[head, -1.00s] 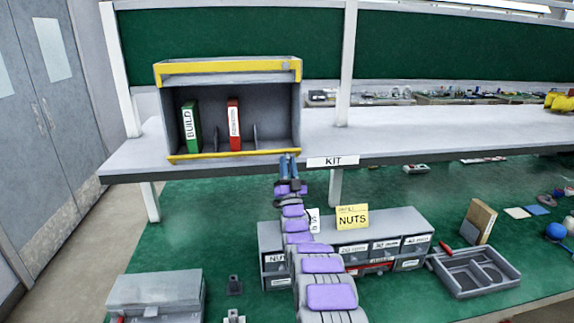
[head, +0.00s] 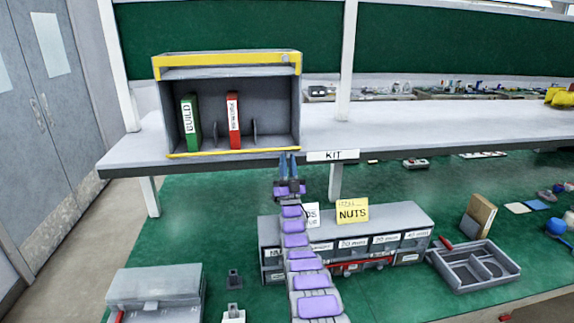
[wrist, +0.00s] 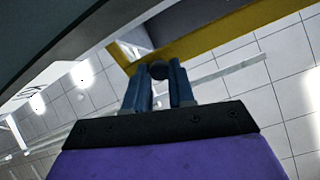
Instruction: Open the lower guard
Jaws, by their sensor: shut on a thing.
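The grey cabinet (head: 228,62) stands on the shelf with its front open. The lower guard (head: 225,154) is a thin yellow strip along the cabinet's bottom front edge. My gripper (head: 288,155) is at the right end of this strip, reaching up from below the shelf edge. In the wrist view, my gripper (wrist: 158,80) has its blue fingers closed on a small round dark knob (wrist: 158,68), beside a yellow strip (wrist: 205,38). How the knob joins the guard is hidden.
A green binder (head: 190,123) and a red binder (head: 233,120) stand inside the cabinet. A yellow upper bar (head: 228,64) crosses its top front. The KIT label (head: 332,155) is on the shelf edge right of my gripper. Parts drawers (head: 400,222) stand below on the green bench.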

